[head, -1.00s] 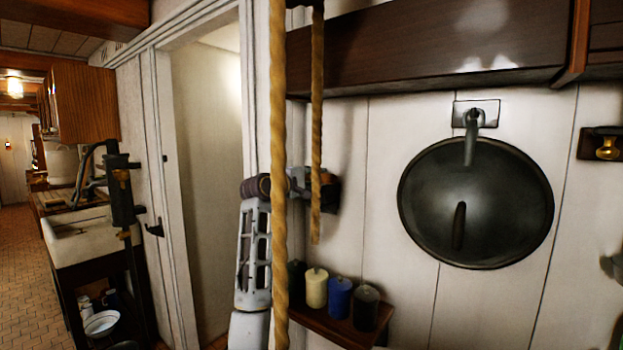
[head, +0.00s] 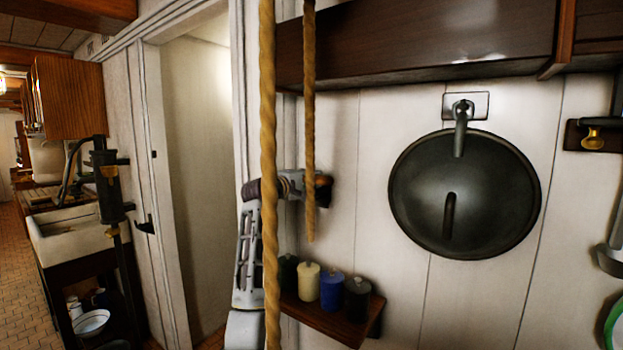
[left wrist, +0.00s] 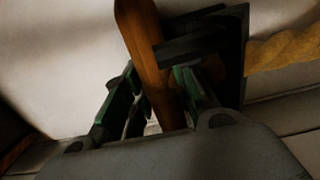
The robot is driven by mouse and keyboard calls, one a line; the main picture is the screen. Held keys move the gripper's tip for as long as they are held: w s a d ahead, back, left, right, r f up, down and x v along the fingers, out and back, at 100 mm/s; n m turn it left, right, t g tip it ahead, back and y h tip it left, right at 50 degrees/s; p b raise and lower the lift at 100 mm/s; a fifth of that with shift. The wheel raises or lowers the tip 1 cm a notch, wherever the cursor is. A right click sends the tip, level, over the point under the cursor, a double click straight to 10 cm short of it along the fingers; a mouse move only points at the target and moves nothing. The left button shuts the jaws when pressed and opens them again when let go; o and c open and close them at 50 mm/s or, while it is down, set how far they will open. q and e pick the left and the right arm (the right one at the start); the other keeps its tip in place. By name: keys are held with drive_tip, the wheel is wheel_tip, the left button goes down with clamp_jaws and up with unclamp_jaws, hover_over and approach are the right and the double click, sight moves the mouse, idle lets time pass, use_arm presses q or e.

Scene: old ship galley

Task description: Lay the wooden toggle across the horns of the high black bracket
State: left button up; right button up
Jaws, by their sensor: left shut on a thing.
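The wooden toggle (left wrist: 143,45) is a brown bar standing lengthwise between the green-padded fingers of my left gripper (left wrist: 158,98) in the left wrist view. The fingers are shut on it. The black bracket (left wrist: 236,48) is just beyond and right of the toggle, with a dark arm reaching behind or against it; I cannot tell whether they touch. In the head view my left gripper (head: 308,187) is at the white wall, partly behind the thin rope. The toggle's end (head: 323,181) shows as a small orange-brown patch there. The bracket is mostly hidden. My right gripper is out of view.
A thick rope (head: 268,150) and a thinner rope (head: 309,110) hang in front of my left arm. Below is a wooden shelf (head: 325,322) with several jars. A large dark pan (head: 490,200) hangs on the wall to the right. A dark cabinet (head: 410,45) is above.

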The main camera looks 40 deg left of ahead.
use_arm(q)
drive_tip(key=shift+f, duration=0.5)
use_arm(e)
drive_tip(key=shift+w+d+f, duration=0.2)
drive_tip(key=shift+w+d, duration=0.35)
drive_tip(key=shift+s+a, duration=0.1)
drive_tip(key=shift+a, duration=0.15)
use_arm(q)
drive_tip(key=shift+f, duration=0.4)
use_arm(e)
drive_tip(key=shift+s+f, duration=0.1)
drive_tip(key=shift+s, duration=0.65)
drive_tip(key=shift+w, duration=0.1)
